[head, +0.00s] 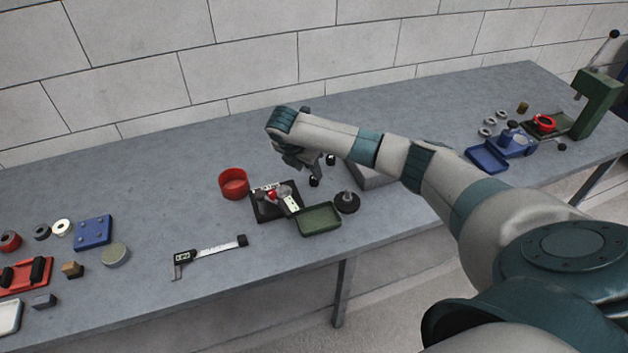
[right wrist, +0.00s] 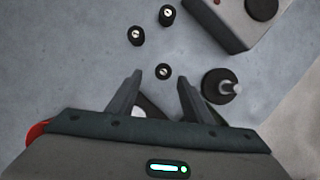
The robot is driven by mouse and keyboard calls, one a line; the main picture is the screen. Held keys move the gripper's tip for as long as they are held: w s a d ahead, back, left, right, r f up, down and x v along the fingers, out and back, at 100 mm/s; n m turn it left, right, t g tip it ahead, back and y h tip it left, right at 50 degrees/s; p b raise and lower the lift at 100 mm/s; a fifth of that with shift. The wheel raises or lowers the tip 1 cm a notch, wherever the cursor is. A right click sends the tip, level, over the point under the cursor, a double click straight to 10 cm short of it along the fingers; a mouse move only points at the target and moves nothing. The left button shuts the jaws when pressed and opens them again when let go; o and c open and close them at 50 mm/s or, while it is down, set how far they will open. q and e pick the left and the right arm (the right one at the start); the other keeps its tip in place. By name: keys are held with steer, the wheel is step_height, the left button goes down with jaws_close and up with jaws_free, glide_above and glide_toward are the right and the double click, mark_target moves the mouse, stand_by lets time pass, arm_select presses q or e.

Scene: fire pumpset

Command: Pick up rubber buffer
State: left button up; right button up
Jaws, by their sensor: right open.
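Three small black cylinders with bright metal centres, which look like the rubber buffers, stand on the bench. In the right wrist view the nearest buffer (right wrist: 163,71) shows between the fingertips; the other two, a buffer (right wrist: 136,36) and a buffer (right wrist: 166,15), are farther out. In the head view I see a buffer (head: 314,181) and another (head: 331,160) beside my right gripper (head: 304,172). My right gripper (right wrist: 160,80) is open and empty, pointing down above the bench. I cannot tell its exact height. My left gripper is out of view.
A wider black round piece with a metal stud (right wrist: 220,86) stands right of the fingers. A grey box (head: 372,175) is close by. A green tray (head: 318,220), black tray (head: 262,211) and red cup (head: 234,183) are nearby. Bare bench lies left of the gripper.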

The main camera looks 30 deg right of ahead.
mark_target(313, 179)
steer(key=x, duration=0.1)
steer(key=p+x, duration=0.1)
steer(key=x, duration=0.1)
steer(key=shift+s+d+f+p, duration=0.25)
steer(key=shift+d+f+p, duration=0.05)
steer(key=shift+d+f, duration=0.05)
steer(key=shift+w+d+f, duration=0.1)
steer(key=shift+f, duration=0.25)
steer(key=c, duration=1.1)
